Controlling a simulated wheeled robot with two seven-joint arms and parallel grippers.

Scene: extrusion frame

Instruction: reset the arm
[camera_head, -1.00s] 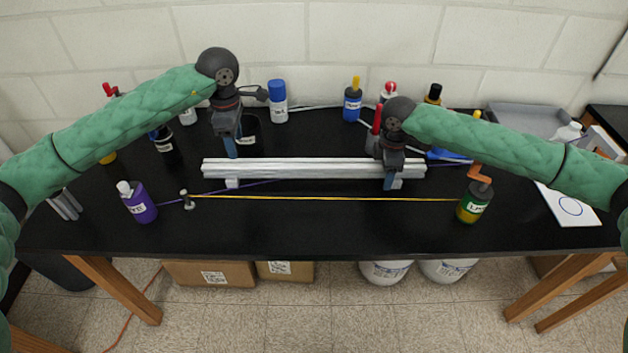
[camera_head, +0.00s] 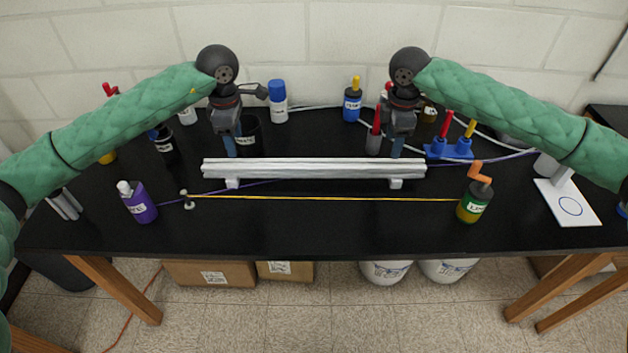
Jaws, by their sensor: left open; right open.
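My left gripper (camera_head: 231,148) points down just behind the left part of a white extrusion bar (camera_head: 310,169). It is open and empty, though its fingers look narrow from this angle. My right gripper (camera_head: 396,149) points down behind the right part of the bar. It is open and holds nothing. The bar lies level on two small white supports, one near each end, and its whole front face shows. Both arms reach in from the sides, bent over the table.
A yellow cord (camera_head: 320,198) runs across the black table (camera_head: 300,230) in front of the bar. A purple bottle (camera_head: 138,203) stands left and a green-yellow bottle (camera_head: 473,203) right. A blue holder (camera_head: 449,149) and a blue bottle (camera_head: 352,104) stand behind. The front middle is clear.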

